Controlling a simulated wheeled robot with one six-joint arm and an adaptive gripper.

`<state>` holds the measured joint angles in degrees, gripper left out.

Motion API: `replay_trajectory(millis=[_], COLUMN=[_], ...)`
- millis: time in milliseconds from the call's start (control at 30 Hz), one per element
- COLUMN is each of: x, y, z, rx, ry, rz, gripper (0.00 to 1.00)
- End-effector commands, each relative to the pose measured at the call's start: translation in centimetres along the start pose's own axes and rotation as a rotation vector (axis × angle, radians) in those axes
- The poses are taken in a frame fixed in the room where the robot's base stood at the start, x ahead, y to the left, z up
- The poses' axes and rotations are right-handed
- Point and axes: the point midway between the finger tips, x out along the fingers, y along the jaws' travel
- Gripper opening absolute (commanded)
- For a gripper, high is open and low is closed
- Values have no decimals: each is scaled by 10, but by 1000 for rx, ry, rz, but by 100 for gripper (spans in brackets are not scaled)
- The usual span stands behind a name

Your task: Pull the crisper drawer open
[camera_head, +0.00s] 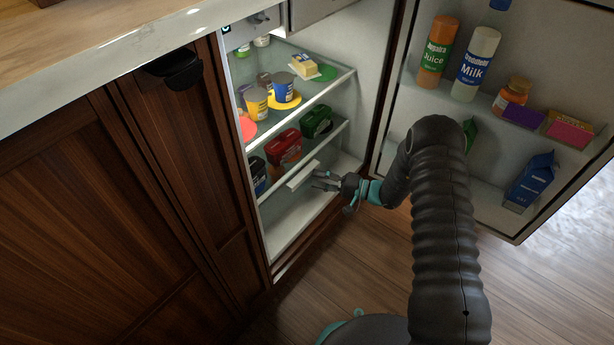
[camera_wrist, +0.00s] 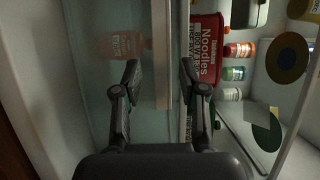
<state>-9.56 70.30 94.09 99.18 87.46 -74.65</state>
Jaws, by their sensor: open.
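The crisper drawer (camera_head: 292,215) is at the bottom of the open fridge, with a clear, see-through front. It looks shut. Its pale bar handle (camera_head: 303,174) runs along the top of the front. My gripper (camera_head: 322,181) is open and empty just in front of the handle. In the wrist view the handle (camera_wrist: 162,50) stands as a pale upright strip between my two open fingertips (camera_wrist: 159,75). I cannot tell whether the fingers reach around it or touch it. A reddish bottle (camera_wrist: 122,45) shows dimly through the drawer front (camera_wrist: 105,105).
The fridge door (camera_head: 488,125) stands wide open at right, with juice (camera_head: 436,52), milk (camera_head: 476,65) and cartons. Shelves above the drawer hold cups (camera_head: 256,103), a red box (camera_head: 284,149) and a green box (camera_head: 316,122). Wooden cabinets (camera_head: 110,200) stand left; the floor (camera_head: 400,245) in front is clear.

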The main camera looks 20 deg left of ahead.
Motion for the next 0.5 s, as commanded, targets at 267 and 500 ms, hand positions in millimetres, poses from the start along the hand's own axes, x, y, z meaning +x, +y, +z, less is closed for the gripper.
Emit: replay_trajectory(millis=[267, 500], x=[23, 25], y=[0, 0], z=[0, 0], rx=[1, 1], ry=[0, 1], rz=[0, 0], gripper=[42, 42])
